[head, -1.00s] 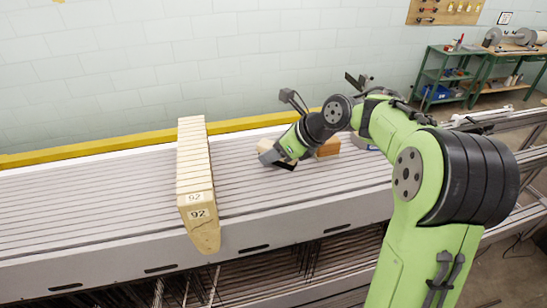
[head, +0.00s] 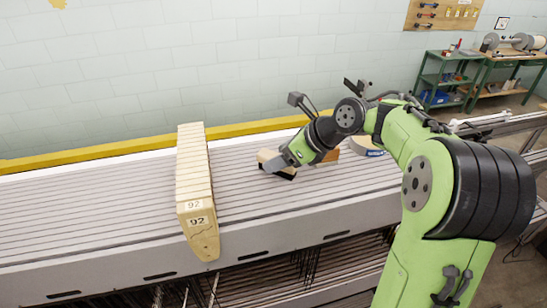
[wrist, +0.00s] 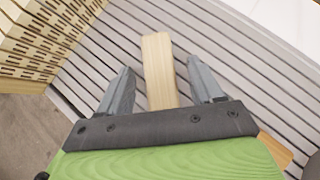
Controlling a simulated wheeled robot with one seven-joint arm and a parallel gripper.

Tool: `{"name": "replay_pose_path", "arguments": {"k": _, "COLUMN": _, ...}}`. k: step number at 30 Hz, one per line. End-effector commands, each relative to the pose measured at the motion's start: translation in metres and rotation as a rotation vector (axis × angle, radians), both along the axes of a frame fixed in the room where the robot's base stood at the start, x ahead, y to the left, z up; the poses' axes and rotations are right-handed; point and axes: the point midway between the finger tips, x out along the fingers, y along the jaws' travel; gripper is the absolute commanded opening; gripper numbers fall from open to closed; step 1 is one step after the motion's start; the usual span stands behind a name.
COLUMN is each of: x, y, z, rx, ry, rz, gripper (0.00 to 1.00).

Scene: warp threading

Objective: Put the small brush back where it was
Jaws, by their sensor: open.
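The small brush (head: 266,156) shows as a pale wooden piece on the grey slatted bed, left of my gripper (head: 283,165). In the wrist view its light wooden body (wrist: 158,62) lies between the two grey fingers of my gripper (wrist: 162,82). The fingers are open, with a visible gap on each side near their tips. The near end of the brush is hidden behind the gripper body. I cannot see its bristles clearly.
A tall pale slotted block marked 92 (head: 197,190) stands to the left across the slats. A brown wooden block (head: 331,156) and a blue-and-pale round item (head: 371,147) sit right of my gripper. The slats (head: 90,215) left of the tall block are clear.

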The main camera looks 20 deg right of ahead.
Motion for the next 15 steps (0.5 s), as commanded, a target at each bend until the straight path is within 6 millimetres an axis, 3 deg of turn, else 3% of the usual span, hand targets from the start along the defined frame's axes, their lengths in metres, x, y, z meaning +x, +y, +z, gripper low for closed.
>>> {"name": "replay_pose_path", "arguments": {"k": 1, "x": -0.006, "y": -0.009, "z": 0.016, "rx": -0.002, "ry": -0.005, "rz": -0.008, "gripper": 0.66}}
{"name": "replay_pose_path", "arguments": {"k": 6, "x": -0.029, "y": -0.032, "z": 0.049, "rx": -0.002, "ry": -0.003, "rz": -0.006, "gripper": 0.66}}
{"name": "replay_pose_path", "arguments": {"k": 10, "x": -0.040, "y": -0.041, "z": 0.063, "rx": 0.000, "ry": -0.002, "rz": -0.003, "gripper": 0.66}}
{"name": "replay_pose_path", "arguments": {"k": 15, "x": -0.045, "y": -0.045, "z": 0.067, "rx": 0.000, "ry": -0.001, "rz": 0.001, "gripper": 0.66}}
